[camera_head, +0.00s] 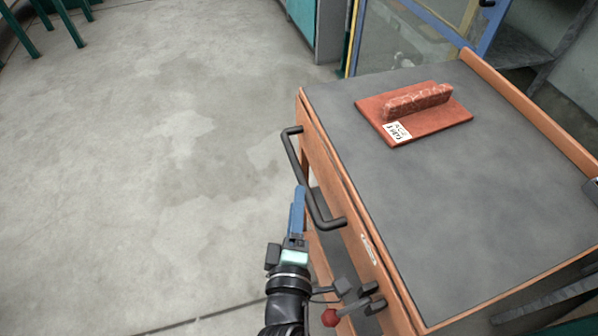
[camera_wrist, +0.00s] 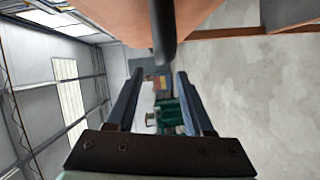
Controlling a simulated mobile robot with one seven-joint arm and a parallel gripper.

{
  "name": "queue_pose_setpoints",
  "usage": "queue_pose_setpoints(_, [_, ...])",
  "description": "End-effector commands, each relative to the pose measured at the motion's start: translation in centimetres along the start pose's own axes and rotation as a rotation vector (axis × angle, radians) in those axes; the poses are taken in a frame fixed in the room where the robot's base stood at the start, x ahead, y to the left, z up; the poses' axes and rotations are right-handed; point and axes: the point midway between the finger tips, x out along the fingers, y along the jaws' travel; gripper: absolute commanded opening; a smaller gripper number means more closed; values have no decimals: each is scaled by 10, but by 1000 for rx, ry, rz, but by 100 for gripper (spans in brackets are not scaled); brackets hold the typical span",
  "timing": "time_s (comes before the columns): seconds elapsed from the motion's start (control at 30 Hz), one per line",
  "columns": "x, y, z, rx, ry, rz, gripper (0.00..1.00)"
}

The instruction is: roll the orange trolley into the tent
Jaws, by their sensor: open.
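The orange trolley (camera_head: 327,170) stands on the right in the head view, with a flat grey top and orange edges. Its black bar handle (camera_head: 307,180) sticks out from the side facing my gripper (camera_head: 299,192). My gripper is open beside the handle and looks empty. In the wrist view, the handle (camera_wrist: 163,38) lies ahead of the gap between the two fingers (camera_wrist: 159,76), under the trolley's orange side (camera_wrist: 115,18). I cannot tell whether the fingers touch it. No tent can be made out for certain.
A red-brown plate with a rough bar and a paper label (camera_head: 415,110) lies on the trolley top. A blue-and-yellow framed clear panel (camera_head: 405,35) and teal cabinet (camera_head: 318,25) stand behind.

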Motion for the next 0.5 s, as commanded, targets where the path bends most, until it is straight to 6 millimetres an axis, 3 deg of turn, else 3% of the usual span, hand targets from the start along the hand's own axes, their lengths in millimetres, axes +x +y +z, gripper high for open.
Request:
queue_pose_setpoints(0.3, [54, 1, 0, 1, 0, 2, 52])
queue_pose_setpoints(0.5, [74, 0, 0, 2, -1, 0, 52])
